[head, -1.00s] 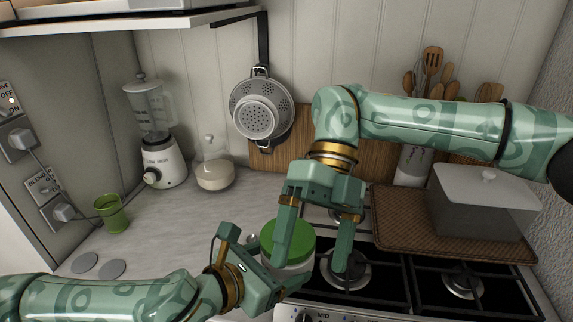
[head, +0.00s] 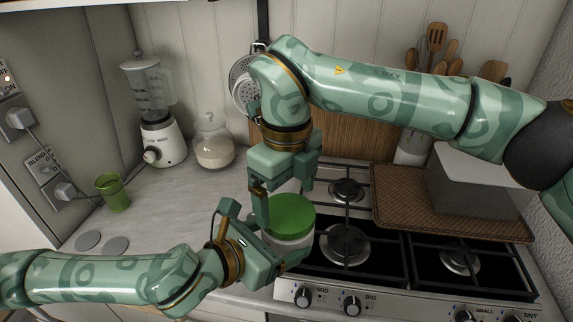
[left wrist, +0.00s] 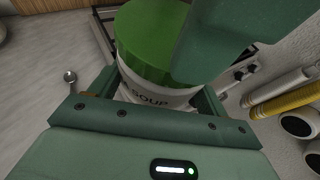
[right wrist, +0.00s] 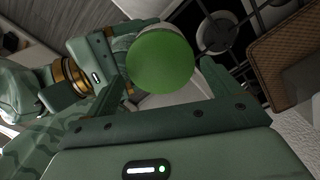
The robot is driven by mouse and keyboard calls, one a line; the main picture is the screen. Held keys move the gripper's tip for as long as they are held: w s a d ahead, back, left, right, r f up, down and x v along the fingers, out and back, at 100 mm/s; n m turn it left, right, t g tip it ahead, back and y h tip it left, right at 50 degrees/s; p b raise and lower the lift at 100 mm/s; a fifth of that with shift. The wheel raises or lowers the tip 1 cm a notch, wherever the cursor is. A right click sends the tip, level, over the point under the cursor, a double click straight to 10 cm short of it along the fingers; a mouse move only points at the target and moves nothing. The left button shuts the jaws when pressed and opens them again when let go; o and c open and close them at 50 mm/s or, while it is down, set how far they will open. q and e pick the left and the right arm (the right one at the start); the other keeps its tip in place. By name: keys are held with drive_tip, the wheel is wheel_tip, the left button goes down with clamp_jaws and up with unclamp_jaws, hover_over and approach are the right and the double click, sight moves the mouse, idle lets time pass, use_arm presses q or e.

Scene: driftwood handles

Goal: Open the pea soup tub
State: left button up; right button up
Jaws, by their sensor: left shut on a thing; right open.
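The pea soup tub is a white tub (left wrist: 150,97) with a dark label reading "SOUP" and a green lid (head: 291,214), at the stove's front left. The lid sits on the tub. My left gripper (head: 270,240) is shut around the tub's body, below the lid. My right gripper (head: 285,190) is open, pointing down over the lid. In the right wrist view the green lid (right wrist: 160,64) shows between its spread fingers, nearer the left one. One right finger covers part of the lid in the left wrist view. I cannot tell whether any finger touches the lid.
A blender (head: 160,135), glass jar (head: 213,150) and green cup (head: 113,195) stand left.

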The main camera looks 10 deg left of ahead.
sight(287, 211)
drive_tip(key=shift+f, duration=1.2)
drive_tip(key=c, duration=0.7)
drive_tip(key=shift+r, duration=0.3)
drive_tip(key=shift+r, duration=0.9)
drive_tip(key=shift+r, duration=1.95)
